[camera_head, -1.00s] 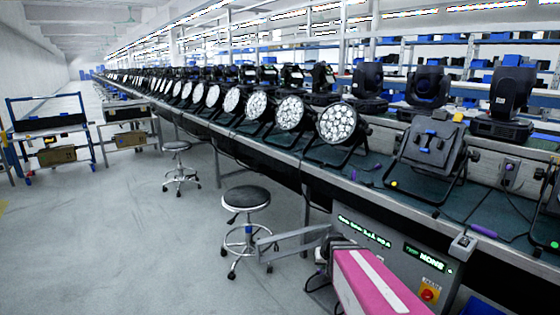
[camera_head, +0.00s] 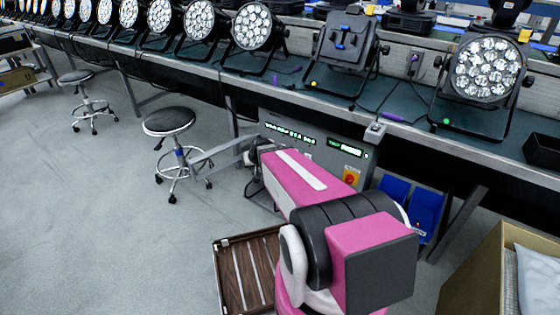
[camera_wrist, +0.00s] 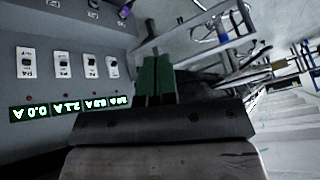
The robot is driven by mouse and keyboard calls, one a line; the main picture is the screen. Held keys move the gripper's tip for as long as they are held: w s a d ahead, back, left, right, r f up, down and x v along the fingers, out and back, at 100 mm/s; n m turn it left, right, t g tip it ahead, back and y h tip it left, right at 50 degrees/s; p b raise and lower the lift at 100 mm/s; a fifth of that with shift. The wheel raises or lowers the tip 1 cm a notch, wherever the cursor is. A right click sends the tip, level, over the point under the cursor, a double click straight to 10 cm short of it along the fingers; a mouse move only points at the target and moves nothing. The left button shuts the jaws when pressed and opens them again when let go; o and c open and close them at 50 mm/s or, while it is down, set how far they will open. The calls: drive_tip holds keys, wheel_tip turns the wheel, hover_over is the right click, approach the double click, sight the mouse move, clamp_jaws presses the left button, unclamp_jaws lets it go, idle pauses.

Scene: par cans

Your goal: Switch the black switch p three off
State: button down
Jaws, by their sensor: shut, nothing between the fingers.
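My gripper (camera_wrist: 155,75) is shut and empty, its green fingers together in the wrist view, to the right of the grey control panel (camera_wrist: 50,125). The panel appears upside down there. Its row of black switches on white plates includes a leftmost one (camera_wrist: 27,63), a second (camera_wrist: 59,65) and a third (camera_wrist: 90,65). The plate labels are too small to read surely, so I cannot tell which is p three or its position. Green readouts (camera_wrist: 65,108) lie beside the row. In the head view the panel (camera_head: 310,150) is under the bench, with my arm hiding its switches.
The bench (camera_head: 290,95) carries several stage lights, including a lit par can (camera_head: 485,68). Two stools (camera_head: 168,121) (camera_head: 75,77) stand left of the panel. A red knob on a yellow plate (camera_head: 351,176) is on the panel. A wooden crate (camera_head: 222,275) and cardboard box (camera_head: 470,270) are nearby.

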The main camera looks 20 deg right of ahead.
drive_tip(key=w+d+f+m+t+h, duration=0.2)
drive_tip(key=w+d+f+t+h, duration=0.15)
drive_tip(key=w, duration=0.45)
drive_tip(key=w+d+f+m+t+h, duration=0.25)
drive_tip(key=w+d+t, duration=0.2)
drive_tip(key=w, duration=0.35)
drive_tip(key=s+d+f+m+g+h, duration=0.2)
drive_tip(key=d+f+m+h, duration=0.4)
drive_tip(key=d+f+h, duration=0.2)
drive_tip(key=d+h, duration=0.2)
drive_tip(key=shift+d+g, duration=0.4)
drive_tip(key=shift+w+d, duration=0.15)
drive_tip(key=shift+w, duration=0.05)
drive_tip(key=shift+f+x, duration=0.85)
drive_tip(key=shift+x, duration=3.9)
drive_tip(key=shift+r+v, duration=0.2)
drive_tip(key=shift+v, duration=0.65)
drive_tip(key=shift+r+v, duration=0.15)
drive_tip(key=shift+v, duration=0.75)
drive_tip(key=shift+r+v, duration=0.2)
drive_tip(key=shift+v, duration=0.65)
